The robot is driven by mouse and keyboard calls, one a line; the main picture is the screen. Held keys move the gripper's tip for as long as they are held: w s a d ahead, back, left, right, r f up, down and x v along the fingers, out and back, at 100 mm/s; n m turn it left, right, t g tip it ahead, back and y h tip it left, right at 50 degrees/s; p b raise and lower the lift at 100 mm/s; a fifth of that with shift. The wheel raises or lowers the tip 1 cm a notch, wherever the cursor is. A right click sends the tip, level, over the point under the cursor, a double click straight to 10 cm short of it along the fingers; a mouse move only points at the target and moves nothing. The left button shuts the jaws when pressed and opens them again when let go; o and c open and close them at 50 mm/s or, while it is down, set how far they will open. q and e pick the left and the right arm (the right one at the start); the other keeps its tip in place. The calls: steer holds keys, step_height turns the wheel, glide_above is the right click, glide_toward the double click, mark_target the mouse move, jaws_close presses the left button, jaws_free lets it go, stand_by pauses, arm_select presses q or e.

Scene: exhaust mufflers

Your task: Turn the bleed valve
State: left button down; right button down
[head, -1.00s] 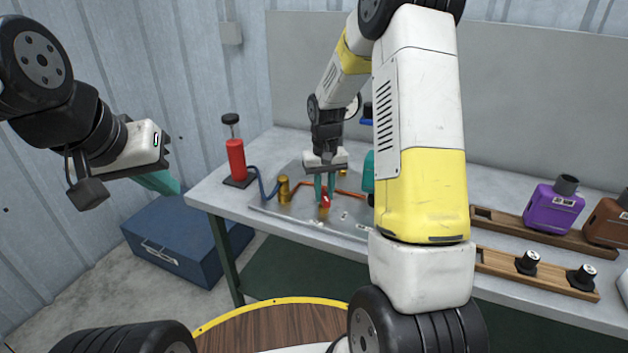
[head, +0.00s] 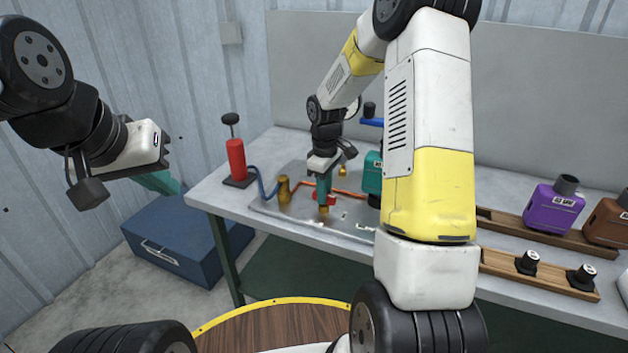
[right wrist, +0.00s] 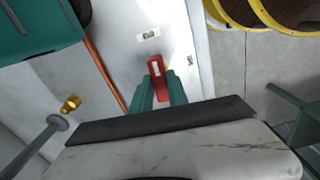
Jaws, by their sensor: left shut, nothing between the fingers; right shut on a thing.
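The bleed valve has a red handle (right wrist: 157,85) on a small brass body (head: 324,209), on the metal plate on the bench. My right gripper (head: 323,200) points down over it, its teal fingers shut on the red handle; in the head view the fingers line up and partly hide it. The right wrist view shows the handle between the two fingertips (right wrist: 158,100). The handle lies crosswise in the head view. My left gripper (head: 178,188) is shut and empty, at the left in front of the bench, away from the valve.
A red pump (head: 236,160) with a black knob stands at the bench's left end. A brass cylinder (head: 284,190) and an orange pipe (head: 348,190) are close to the valve. A teal muffler (head: 372,174) is partly hidden by my arm. A blue chest (head: 172,240) stands on the floor.

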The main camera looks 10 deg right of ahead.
steer(key=shift+n, duration=0.6)
steer(key=c, duration=1.3)
jaws_free()
steer(key=shift+r, duration=3.95)
steer(key=s+r+m+t, duration=0.2)
steer(key=s+r, duration=0.3)
steer(key=s, duration=0.3)
steer(key=s+a+r+m+t+y, duration=0.1)
steer(key=s+r+m+t, duration=0.1)
steer(key=s+r+m, duration=0.3)
steer(key=s+a+r+m+t+y, duration=0.1)
steer(key=s+r+m+t, duration=0.1)
steer(key=s+r, duration=0.4)
steer(key=shift+s+a+m, duration=0.1)
steer(key=shift+s+m, duration=0.35)
steer(key=shift+s, duration=0.9)
steer(key=shift+s+a+m, duration=0.1)
steer(key=shift+s+m, duration=0.35)
steer(key=shift+s, duration=0.9)
